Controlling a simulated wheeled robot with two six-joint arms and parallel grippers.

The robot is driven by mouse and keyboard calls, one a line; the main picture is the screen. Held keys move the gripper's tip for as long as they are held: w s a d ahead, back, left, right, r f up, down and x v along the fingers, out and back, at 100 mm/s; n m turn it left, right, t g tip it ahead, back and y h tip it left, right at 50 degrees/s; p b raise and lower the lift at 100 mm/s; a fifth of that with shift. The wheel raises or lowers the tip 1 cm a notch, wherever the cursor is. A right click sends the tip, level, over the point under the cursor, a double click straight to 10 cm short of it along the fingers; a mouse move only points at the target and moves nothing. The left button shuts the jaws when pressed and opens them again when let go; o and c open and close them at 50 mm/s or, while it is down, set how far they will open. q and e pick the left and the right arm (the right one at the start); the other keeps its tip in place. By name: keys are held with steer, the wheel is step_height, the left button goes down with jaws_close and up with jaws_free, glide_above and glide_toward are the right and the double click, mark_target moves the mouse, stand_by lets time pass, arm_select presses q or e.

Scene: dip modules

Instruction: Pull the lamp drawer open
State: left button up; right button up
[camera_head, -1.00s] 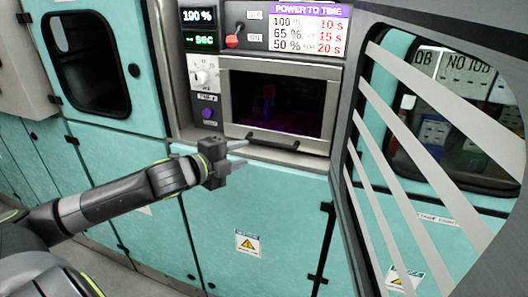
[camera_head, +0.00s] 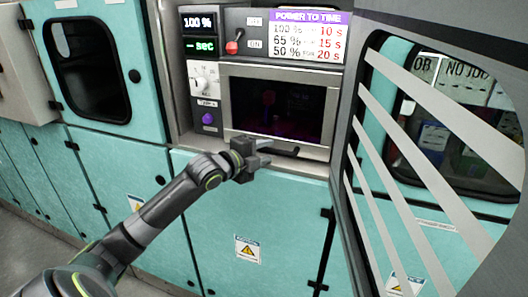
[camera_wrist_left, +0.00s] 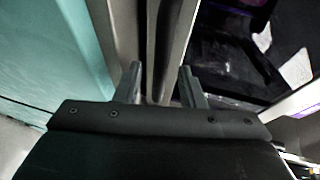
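The lamp drawer (camera_head: 279,108) is a dark-windowed front in a metal frame, and it appears closed. Its dark handle (camera_head: 288,150) runs along the lower edge, partly hidden behind my left gripper. My left gripper (camera_head: 267,152) is at the left end of this handle, with its fingers apart. In the left wrist view the two fingers of my left gripper (camera_wrist_left: 160,82) stand apart, with grey and dark bars running beyond the gap. I cannot tell whether the fingers touch the handle. My right gripper is not in view.
An open grey door with pale stripes (camera_head: 420,150) blocks the right side. Teal cabinet doors (camera_head: 265,215) lie below.

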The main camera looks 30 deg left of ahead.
arm_select(q)
steer(key=shift+c, duration=0.4)
jaws_close()
steer(key=shift+f, duration=0.1)
